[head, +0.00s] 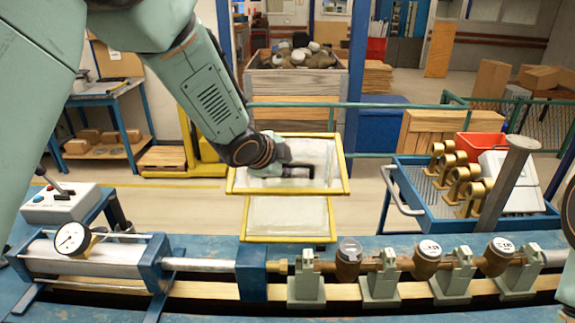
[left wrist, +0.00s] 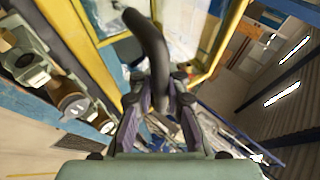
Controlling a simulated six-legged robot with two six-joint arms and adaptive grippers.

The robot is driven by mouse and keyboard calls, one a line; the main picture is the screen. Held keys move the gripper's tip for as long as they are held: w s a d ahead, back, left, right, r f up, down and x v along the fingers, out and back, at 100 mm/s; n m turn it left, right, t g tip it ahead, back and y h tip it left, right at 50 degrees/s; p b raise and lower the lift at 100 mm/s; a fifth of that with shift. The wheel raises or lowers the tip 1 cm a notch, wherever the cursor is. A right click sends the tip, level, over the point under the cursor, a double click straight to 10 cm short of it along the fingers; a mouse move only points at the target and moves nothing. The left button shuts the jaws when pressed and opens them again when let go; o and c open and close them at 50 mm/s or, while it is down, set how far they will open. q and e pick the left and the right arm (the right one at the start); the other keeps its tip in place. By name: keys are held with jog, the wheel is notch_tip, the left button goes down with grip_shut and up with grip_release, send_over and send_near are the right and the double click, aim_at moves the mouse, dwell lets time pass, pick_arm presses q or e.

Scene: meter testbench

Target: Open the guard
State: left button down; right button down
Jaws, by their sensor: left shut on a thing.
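The guard (head: 240,188) is a clear panel in a yellow frame behind the meter bench. Its upper panel looks tilted, and a second yellow-framed clear panel (head: 288,238) hangs below it. My left gripper (head: 283,168) is at the upper panel, shut on the guard's black handle (head: 298,170). In the left wrist view the curved dark handle (left wrist: 150,40) runs down between the fingers of my left gripper (left wrist: 160,100), with the yellow frame (left wrist: 232,35) behind it. My right gripper is not in view.
A cylinder with a round gauge (head: 72,238) is at left. A blue cart (head: 420,205) with brass fittings and a red bin stands behind at right.

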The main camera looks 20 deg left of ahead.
pick_arm(q)
jog(key=shift+w+a+r, duration=0.15)
jog(key=shift+w+r, duration=0.2)
jog(key=shift+w, duration=0.3)
jog(key=shift+s+r, duration=0.1)
jog(key=c, duration=1.7)
grip_release()
jog(key=o, duration=0.4)
jog(key=shift+s, duration=0.35)
jog(key=shift+c, duration=0.2)
jog(key=shift+w+f, duration=0.1)
jog(key=shift+f, duration=0.25)
jog(key=v, duration=1.2)
jog(key=shift+r, duration=0.2)
jog(key=shift+w+a, duration=0.15)
